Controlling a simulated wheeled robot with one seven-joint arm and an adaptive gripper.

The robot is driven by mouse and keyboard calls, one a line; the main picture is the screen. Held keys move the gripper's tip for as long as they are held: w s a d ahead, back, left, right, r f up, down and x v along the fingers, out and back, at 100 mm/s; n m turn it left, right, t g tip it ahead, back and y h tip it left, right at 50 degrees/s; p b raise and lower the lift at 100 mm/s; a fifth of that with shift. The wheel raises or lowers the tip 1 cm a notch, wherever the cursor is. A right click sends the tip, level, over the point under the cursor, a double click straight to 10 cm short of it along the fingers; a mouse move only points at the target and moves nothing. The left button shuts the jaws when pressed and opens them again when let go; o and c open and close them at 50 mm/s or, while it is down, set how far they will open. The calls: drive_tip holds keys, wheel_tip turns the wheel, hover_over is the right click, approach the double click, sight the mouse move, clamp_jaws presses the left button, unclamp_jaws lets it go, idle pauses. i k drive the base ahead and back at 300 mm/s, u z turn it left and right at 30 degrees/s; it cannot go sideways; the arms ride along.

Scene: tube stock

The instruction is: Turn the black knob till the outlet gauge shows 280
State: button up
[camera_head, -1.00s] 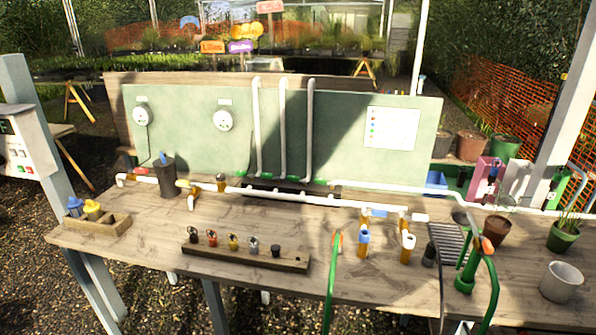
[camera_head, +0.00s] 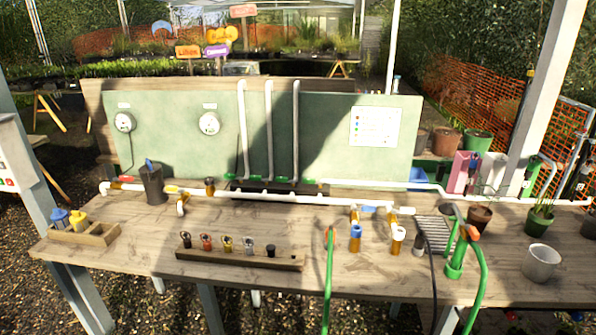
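Two white round gauges are mounted on the green board: a left gauge (camera_head: 124,122) and a right gauge (camera_head: 210,123). Their labels and readings are too small to read, so I cannot tell which is the outlet gauge. A small black knob (camera_head: 210,185) on an amber body stands at the white pipe (camera_head: 285,199), below the right gauge. Another small black piece (camera_head: 270,250) sits at the right of the wooden rack, so I cannot be sure which is the knob meant. My gripper is not in view.
The wooden bench (camera_head: 130,230) carries a dark cylinder (camera_head: 152,185), a wooden rack (camera_head: 225,257) of small coloured fittings, and a wooden box (camera_head: 95,236). Green hoses (camera_head: 328,285) and a white pot (camera_head: 541,262) are at the right. The front left bench top is mostly clear.

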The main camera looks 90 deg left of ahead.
sight(210, 181)
drive_tip(key=k, duration=2.45)
drive_tip(key=u, duration=2.45)
drive_tip(key=i, duration=0.3)
drive_tip(key=u, duration=0.1)
